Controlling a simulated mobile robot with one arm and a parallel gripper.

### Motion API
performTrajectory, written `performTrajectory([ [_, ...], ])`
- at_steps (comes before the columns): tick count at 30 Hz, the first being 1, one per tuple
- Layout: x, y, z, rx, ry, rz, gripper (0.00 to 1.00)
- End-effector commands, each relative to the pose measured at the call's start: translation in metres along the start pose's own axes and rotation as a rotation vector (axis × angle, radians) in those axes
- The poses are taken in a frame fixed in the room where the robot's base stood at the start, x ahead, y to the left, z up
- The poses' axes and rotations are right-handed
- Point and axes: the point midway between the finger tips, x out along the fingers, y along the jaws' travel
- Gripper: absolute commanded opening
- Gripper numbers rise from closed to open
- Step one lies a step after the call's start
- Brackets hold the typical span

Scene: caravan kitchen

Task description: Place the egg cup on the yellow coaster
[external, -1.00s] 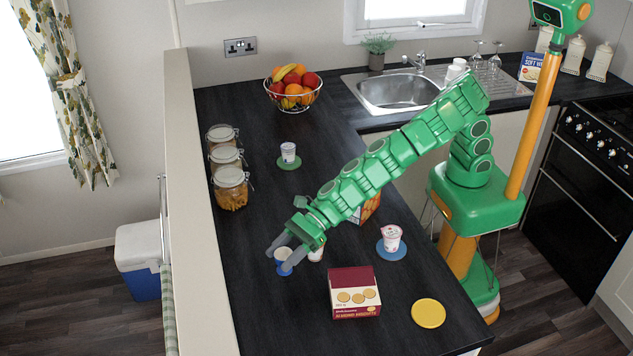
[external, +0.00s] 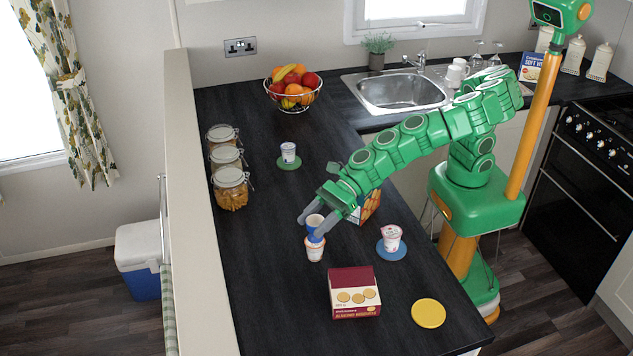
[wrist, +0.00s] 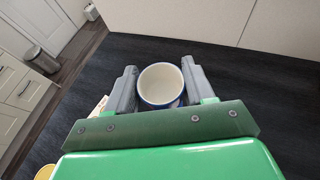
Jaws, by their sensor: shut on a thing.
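The egg cup (external: 315,221), blue outside with a pale inside, is held upright between the two grey fingers of my gripper (external: 311,227). In the wrist view the egg cup (wrist: 160,84) shows from above, with its open mouth between the fingers (wrist: 160,88). It appears raised over the dark worktop. The yellow coaster (external: 428,313) lies flat and bare near the worktop's front right edge, well right of and nearer the camera than my gripper. A yellow patch at the wrist view's lower left may be the coaster; I cannot tell.
A small white and orange pot (external: 315,250) stands close below my gripper in the picture. A red biscuit box (external: 354,292) stands between my gripper and the coaster. A pink and white pot (external: 391,238) sits on a blue coaster (external: 393,255). Worktop left of the biscuit box is clear.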

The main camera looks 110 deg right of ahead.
Motion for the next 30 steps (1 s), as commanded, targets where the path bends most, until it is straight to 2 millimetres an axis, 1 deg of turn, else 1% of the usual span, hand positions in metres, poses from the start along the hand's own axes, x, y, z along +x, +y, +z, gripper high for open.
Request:
performTrajectory([
  [2,-0.002,0.006,0.001,-0.009,-0.001,0.016,0.22],
  [5,-0.001,0.023,-0.001,-0.036,0.000,0.066,0.22],
  [8,0.000,0.054,-0.004,-0.086,0.001,0.160,0.22],
  [11,-0.002,0.093,-0.010,-0.146,0.003,0.279,0.22],
  [12,-0.004,0.110,-0.013,-0.171,0.004,0.329,0.22],
  [14,-0.008,0.134,-0.018,-0.206,0.004,0.404,0.22],
  [15,-0.011,0.150,-0.022,-0.229,0.004,0.457,0.22],
  [17,-0.018,0.173,-0.028,-0.262,0.005,0.531,0.22],
  [18,-0.023,0.188,-0.032,-0.282,0.004,0.584,0.22],
  [20,-0.031,0.210,-0.039,-0.313,0.005,0.659,0.22],
  [21,-0.038,0.224,-0.043,-0.331,0.003,0.711,0.22],
  [24,-0.054,0.255,-0.055,-0.371,0.002,0.828,0.22],
  [27,-0.070,0.278,-0.065,-0.400,0.001,0.924,0.22],
  [30,-0.082,0.294,-0.072,-0.420,0.002,0.992,0.22],
])
